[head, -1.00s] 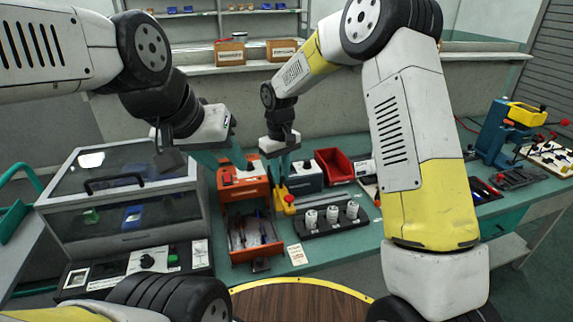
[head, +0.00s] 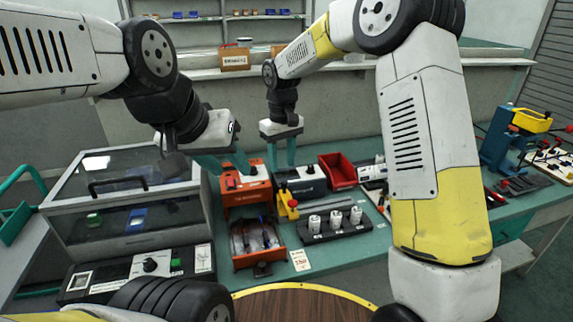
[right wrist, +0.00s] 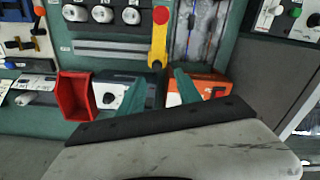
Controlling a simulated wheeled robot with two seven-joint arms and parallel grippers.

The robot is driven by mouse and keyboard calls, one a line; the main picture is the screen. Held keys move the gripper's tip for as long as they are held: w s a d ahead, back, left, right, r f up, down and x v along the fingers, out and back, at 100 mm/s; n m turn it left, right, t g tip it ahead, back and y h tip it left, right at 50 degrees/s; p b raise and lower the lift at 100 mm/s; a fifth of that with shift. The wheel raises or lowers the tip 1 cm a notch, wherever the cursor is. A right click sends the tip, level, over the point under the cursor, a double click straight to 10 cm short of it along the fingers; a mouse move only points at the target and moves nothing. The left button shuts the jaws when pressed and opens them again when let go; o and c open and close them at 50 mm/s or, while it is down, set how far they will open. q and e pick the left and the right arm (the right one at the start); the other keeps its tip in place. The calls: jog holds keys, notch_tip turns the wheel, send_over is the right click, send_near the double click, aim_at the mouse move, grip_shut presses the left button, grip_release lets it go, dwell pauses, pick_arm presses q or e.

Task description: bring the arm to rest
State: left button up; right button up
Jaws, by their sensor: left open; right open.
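My left gripper (head: 222,163) is open and empty in the head view, above the right end of the clear-lidded case and the back of the orange machine. My right gripper (head: 282,153) is open and empty, raised above the bench behind the yellow lever with a red knob (head: 288,206). In the right wrist view its teal fingers (right wrist: 160,88) are spread apart, with nothing between them. The lever (right wrist: 159,40) also shows there, apart from the fingers. The orange machine (head: 257,241) has a clear, shiny front part with pale shapes under it.
The clear-lidded case (head: 127,242) stands left, lid down. A black rack (head: 336,232) holds white cylinders. A red bin (head: 338,172) and a black-and-white box (head: 303,180) stand behind. A blue press (head: 503,140) is far right. A round brown table (head: 300,305) is in front.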

jog(key=shift+r, duration=0.65)
jog(key=shift+d+r, duration=0.15)
jog(key=shift+r, duration=0.05)
jog(key=s+d+r+m+t+y, duration=0.1)
jog(key=s+d+r+m+t, duration=0.2)
jog(key=s+d+r, duration=0.8)
jog(key=s+d+m+t, duration=0.1)
jog(key=s+d+m, duration=0.1)
jog(key=s+d, duration=0.3)
jog(key=s+d+r+m+t+y, duration=0.1)
jog(key=s+d, duration=0.3)
jog(key=s, duration=0.5)
jog(key=shift+d+r+m+t, duration=0.2)
jog(key=shift+d+m+t, duration=0.2)
jog(key=shift+m+t, duration=0.15)
